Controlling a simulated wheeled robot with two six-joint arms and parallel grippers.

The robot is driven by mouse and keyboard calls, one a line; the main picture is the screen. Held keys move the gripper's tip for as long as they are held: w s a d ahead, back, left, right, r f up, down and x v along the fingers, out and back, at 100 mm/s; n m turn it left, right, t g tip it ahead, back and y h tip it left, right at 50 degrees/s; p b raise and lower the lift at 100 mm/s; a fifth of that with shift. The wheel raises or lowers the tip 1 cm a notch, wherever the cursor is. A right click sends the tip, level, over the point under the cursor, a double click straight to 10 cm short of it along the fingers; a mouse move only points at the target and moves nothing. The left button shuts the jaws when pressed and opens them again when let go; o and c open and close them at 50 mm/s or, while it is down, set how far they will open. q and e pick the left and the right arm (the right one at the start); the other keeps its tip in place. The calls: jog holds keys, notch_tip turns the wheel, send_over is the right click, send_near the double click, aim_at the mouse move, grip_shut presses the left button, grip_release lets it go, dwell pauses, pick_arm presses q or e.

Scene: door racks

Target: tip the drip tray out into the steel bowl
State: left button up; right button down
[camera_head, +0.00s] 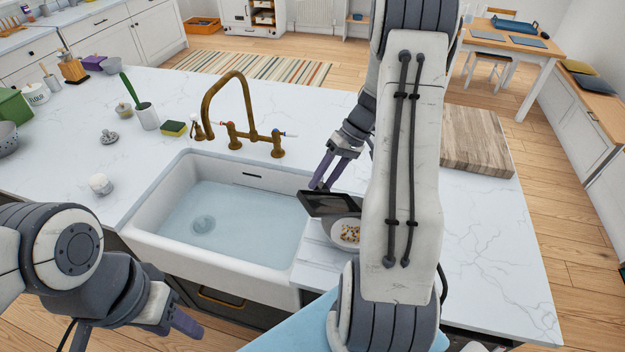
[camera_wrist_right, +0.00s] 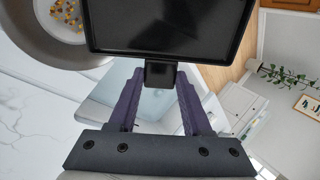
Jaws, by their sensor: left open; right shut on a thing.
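The black drip tray (camera_head: 328,204) is held by its small tab in my right gripper (camera_head: 322,187). In the head view it is tilted, beside and partly over the near bowl's far edge. In the right wrist view the tray (camera_wrist_right: 170,28) shows a dark inner face with no crumbs visible on it. The steel bowl (camera_head: 337,239) stands on the counter right of the sink, partly hidden by the tray and my right arm. Yellow and brown crumbs (camera_head: 350,233) lie in it. The bowl's rim (camera_wrist_right: 88,58) also shows in the wrist view. My left gripper (camera_head: 186,323) is open and empty, low at left.
A white sink (camera_head: 240,213) with a brass tap (camera_head: 232,105) lies left of the bowl. A wooden board (camera_head: 478,143) is on the counter at right. A sponge (camera_head: 174,128), a brush pot (camera_head: 147,116) and jars stand behind the sink. Counter at right front is clear.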

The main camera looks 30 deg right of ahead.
aim_at(316, 190)
jog(key=shift+a+f+h, duration=0.2)
jog(key=shift+a+h, duration=0.15)
jog(key=shift+h, duration=0.45)
jog(key=shift+w+a+f+h+p, duration=0.1)
jog(key=shift+a+f+h+p, duration=0.15)
jog(key=shift+h, duration=0.35)
jog(key=shift+a+f+h+p, duration=0.15)
jog(key=shift+a+h, duration=0.15)
jog(key=shift+h, duration=0.3)
jog(key=shift+f+h, duration=0.25)
jog(key=shift+h, duration=0.15)
jog(key=shift+a+f+h, duration=0.15)
jog(key=shift+h, duration=0.25)
jog(key=shift+f+g+b, duration=0.25)
jog(key=shift+g+b, duration=0.05)
jog(key=shift+b, duration=0.25)
jog(key=shift+a+h, duration=0.1)
jog(key=shift+h, duration=0.4)
